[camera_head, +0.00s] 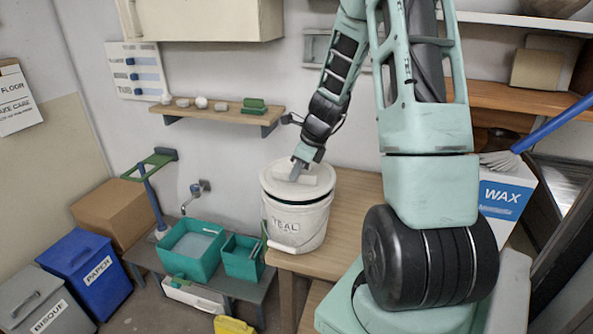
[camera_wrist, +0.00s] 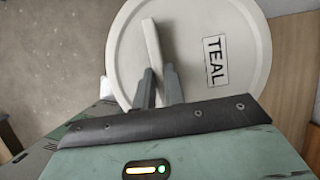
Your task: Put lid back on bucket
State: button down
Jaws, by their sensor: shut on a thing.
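A white bucket (camera_head: 297,225) marked TEAL stands on the wooden table at its left end, its wire handle hanging at the front. A round off-white lid (camera_head: 317,181) is over the bucket's mouth. A dark teal gap shows between lid and rim at the front right, so the lid looks not flush there; I cannot tell whether it touches the rim. My gripper (camera_head: 296,173) is shut on the lid's raised bar handle. In the wrist view the lid (camera_wrist: 245,85) with its TEAL label fills the top, and my gripper's fingers (camera_wrist: 160,88) hold the handle bar (camera_wrist: 152,45).
The wooden table (camera_head: 352,215) has clear room right of the bucket. A WAX box (camera_head: 507,195) stands farther right. Teal tubs (camera_head: 190,268) sit on a low bench at left. A wall shelf (camera_head: 218,112) with small pieces hangs behind. Blue paper bin (camera_head: 85,272) stands on the floor.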

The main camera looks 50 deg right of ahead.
jog(key=shift+f+b, duration=0.6)
jog(key=shift+f, duration=0.25)
dwell(1.4)
jog(key=c, duration=0.9)
grip_release()
jog(key=shift+r+p, duration=3.35)
jog(key=shift+r, duration=0.2)
grip_shut()
